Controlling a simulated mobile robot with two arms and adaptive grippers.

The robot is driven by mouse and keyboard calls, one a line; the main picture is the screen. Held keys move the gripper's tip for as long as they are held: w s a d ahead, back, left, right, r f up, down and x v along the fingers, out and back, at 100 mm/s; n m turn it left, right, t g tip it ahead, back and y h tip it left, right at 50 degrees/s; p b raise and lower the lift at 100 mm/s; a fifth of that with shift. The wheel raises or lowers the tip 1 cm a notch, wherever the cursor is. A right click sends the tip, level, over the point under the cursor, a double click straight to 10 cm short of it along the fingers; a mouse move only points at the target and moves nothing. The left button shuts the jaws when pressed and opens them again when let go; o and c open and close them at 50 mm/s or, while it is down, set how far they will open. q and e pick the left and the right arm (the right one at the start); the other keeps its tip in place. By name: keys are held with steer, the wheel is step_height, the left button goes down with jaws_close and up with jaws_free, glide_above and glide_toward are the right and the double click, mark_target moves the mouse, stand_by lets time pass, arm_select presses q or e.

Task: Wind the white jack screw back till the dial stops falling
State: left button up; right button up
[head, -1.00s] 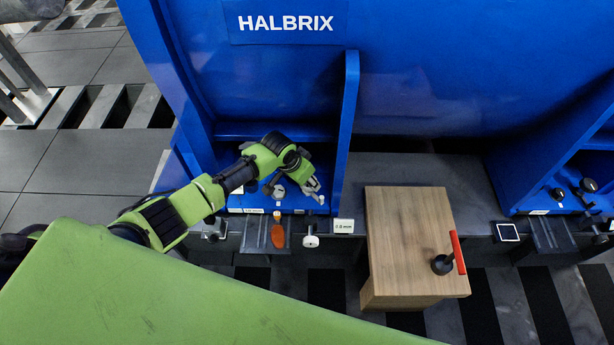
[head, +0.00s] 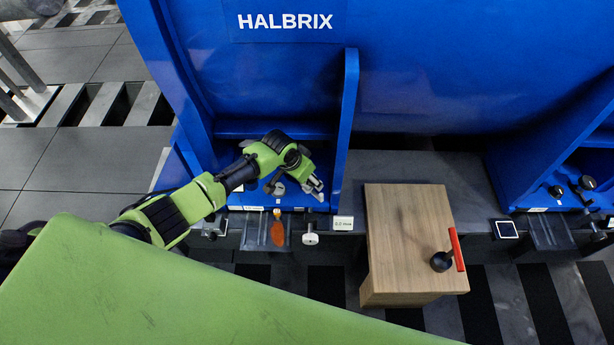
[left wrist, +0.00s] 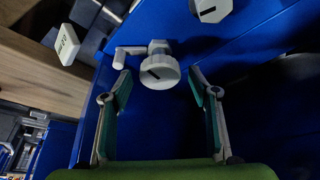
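In the left wrist view a white knob (left wrist: 160,72) with a black line and a side crank handle sits against the blue frame. My left gripper (left wrist: 160,84) is open, its two fingers apart on either side of the knob, with no clear contact. In the head view my left gripper (head: 317,187) is low in the blue bay. The dial is a small white readout (head: 343,223) on the front edge, which seems to read 0.0 mm; it also shows in the left wrist view (left wrist: 67,44). My right gripper is not in view.
Another white knob (left wrist: 212,8) is near the left wrist view's top edge. A white round knob (head: 310,239) and an orange paddle-shaped piece (head: 278,233) are at the front edge. A wooden block (head: 405,235) bearing a red-handled tool (head: 457,250) stands to the right.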

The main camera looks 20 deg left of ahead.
arm_select(q)
steer(key=shift+r, duration=0.15)
steer(key=v, duration=1.1)
steer(key=shift+r, duration=0.35)
steer(key=shift+s, duration=0.1)
stand_by(1.3)
